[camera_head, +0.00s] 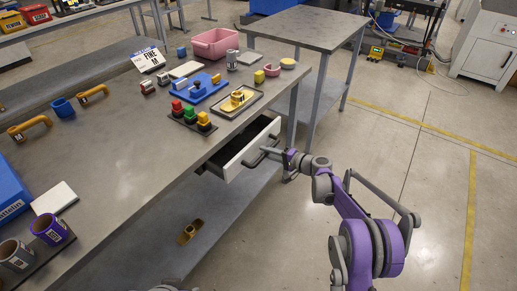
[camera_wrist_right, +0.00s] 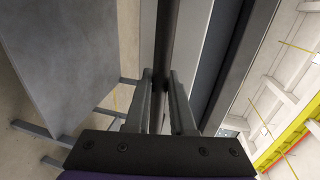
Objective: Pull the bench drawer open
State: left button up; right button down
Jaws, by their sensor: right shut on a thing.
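The bench drawer (camera_head: 232,168) has a pale front and stands partly pulled out from under the grey bench top. Its dark inside shows behind the front panel. My right gripper (camera_head: 276,155) is at the drawer front, shut on the dark bar handle (camera_head: 259,157). In the right wrist view the handle (camera_wrist_right: 166,40) runs as a dark bar up between the two fingers of my right gripper (camera_wrist_right: 162,88), with the pale drawer front (camera_wrist_right: 205,50) beside it. My left gripper is not in view.
The bench top (camera_head: 120,150) carries a blue fixture (camera_head: 203,88), a pink bin (camera_head: 215,42), colored blocks on a dark tray and several cups. A lower shelf (camera_head: 150,240) lies beneath, holding a small brass-colored part (camera_head: 189,231). The floor right of the drawer is clear.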

jog(key=f+v, duration=0.2)
jog(key=v, duration=0.7)
jog(key=f+v, duration=0.2)
jog(key=v, duration=0.8)
jog(key=shift+s+d+b, duration=0.35)
jog(key=shift+d, duration=0.2)
jog(key=c, duration=0.8)
grip_release()
jog(key=shift+o, duration=0.2)
jog(key=shift+d, duration=0.1)
jog(key=v, duration=1)
jog(key=shift+s+d+p, duration=0.25)
jog(key=shift+p, duration=0.15)
jog(key=shift+r, duration=0.1)
